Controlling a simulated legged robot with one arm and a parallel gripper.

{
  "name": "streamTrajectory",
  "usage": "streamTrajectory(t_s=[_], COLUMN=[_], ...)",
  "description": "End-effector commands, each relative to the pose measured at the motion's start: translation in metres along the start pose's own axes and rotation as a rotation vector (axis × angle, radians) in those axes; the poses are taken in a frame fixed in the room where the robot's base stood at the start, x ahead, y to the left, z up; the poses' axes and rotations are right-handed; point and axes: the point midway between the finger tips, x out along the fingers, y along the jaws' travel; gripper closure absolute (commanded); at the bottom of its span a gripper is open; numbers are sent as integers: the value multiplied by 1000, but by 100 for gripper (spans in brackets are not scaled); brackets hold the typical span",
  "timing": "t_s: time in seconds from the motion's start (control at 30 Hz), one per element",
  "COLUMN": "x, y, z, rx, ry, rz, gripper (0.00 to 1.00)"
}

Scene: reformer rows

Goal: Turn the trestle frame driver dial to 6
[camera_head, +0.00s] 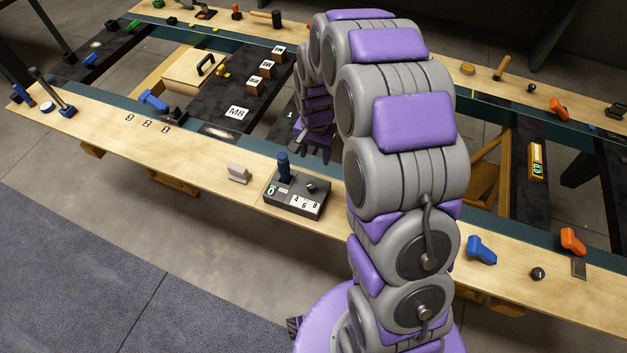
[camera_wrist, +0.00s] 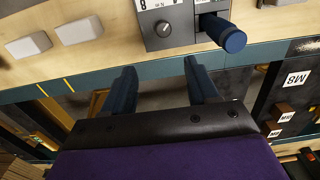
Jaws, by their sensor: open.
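The driver dial is a small dark knob (camera_head: 311,187) on a dark box (camera_head: 277,199) on the near wooden rail. White tags reading 4, 6 and 8 line the box's front, and a small green readout sits at its left end. A dark blue driver handle (camera_head: 284,165) stands in the box beside the knob. In the wrist view the box (camera_wrist: 179,40) is upside down, with the knob (camera_wrist: 163,29) and the driver handle (camera_wrist: 229,37). My gripper (camera_wrist: 162,78) is open and empty, its fingers apart from the knob. I cannot tell which number the knob points to.
A grey block (camera_head: 239,173) sits left of the box, and grey blocks (camera_wrist: 78,30) show in the wrist view. A blue clamp-like handle (camera_head: 481,250) and a dark knob (camera_head: 538,273) lie further right. A black board tagged M8 (camera_head: 237,112) lies behind the rail.

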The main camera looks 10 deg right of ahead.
Motion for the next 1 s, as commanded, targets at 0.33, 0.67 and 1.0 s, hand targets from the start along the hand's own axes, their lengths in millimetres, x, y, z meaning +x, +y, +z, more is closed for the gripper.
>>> streamTrajectory(t_s=[0.33,0.67,1.0], x=[72,128,146], y=[-5,1,-4], z=[6,1,4], rx=[-4,-2,-3], ry=[0,-3,4], rz=[8,0,3], gripper=[41,41,41])
